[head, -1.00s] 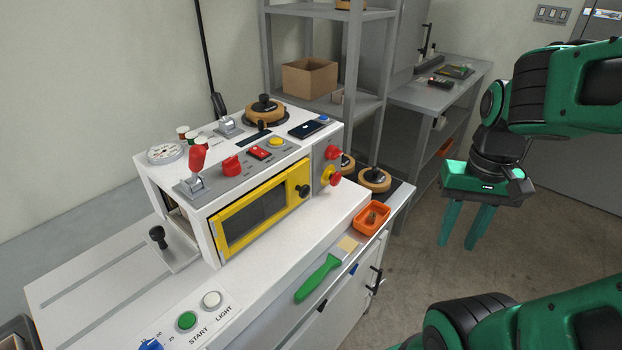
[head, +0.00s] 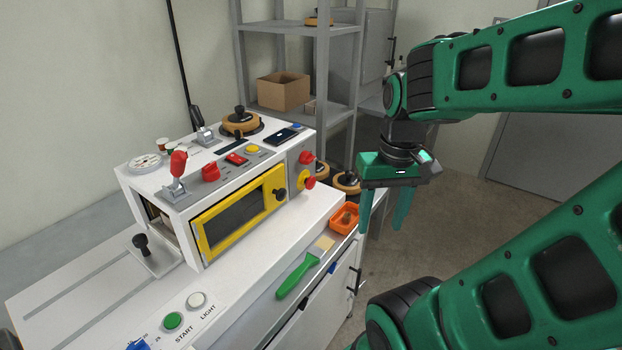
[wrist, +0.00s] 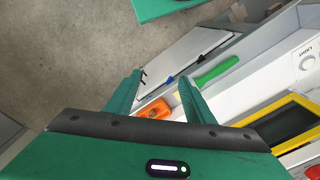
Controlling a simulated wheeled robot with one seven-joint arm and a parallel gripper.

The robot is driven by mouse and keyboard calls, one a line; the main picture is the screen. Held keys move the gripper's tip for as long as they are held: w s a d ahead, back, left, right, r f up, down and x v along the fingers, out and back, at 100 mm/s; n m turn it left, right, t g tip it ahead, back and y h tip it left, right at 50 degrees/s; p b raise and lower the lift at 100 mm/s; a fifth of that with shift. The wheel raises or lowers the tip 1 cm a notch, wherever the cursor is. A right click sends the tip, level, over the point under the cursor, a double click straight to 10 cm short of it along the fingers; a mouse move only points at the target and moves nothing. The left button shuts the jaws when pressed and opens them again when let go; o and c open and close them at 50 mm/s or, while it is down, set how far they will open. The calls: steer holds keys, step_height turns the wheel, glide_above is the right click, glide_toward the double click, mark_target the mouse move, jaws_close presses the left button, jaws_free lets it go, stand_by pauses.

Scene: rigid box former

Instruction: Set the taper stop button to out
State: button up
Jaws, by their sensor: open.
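A white box machine (head: 215,150) stands on the bench with controls on its top and on its grey right side panel. That side panel carries a red knob (head: 306,157) and, below it, a red button with a yellow collar (head: 308,182). I cannot read a label that says which control is the taper stop button, nor its in or out state. My gripper (head: 382,222) hangs fingers down, open and empty, to the right of the machine and apart from it. The wrist view shows the two fingers (wrist: 160,85) spread, with the machine's yellow frame (wrist: 285,122) at the right.
An orange tray (head: 345,219) and a green-handled brush (head: 297,275) lie on the bench front near the gripper. A red lever (head: 178,164) and a red knob (head: 211,172) stand on the machine's top. Grey shelving (head: 323,80) is behind. Open floor lies to the right.

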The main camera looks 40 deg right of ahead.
mark_target(313, 178)
steer(key=w+d+r+n+t, duration=0.1)
steer(key=w+n, duration=0.2)
steer(key=w, duration=0.5)
steer(key=w+d+r+n+t+y, duration=0.1)
steer(key=w+n, duration=0.2)
steer(key=w, duration=0.4)
steer(key=w+d+r+n+t, duration=0.2)
steer(key=w+n, duration=0.1)
steer(key=w, duration=0.5)
steer(key=x, duration=1)
steer(key=shift+a+f, duration=0.4)
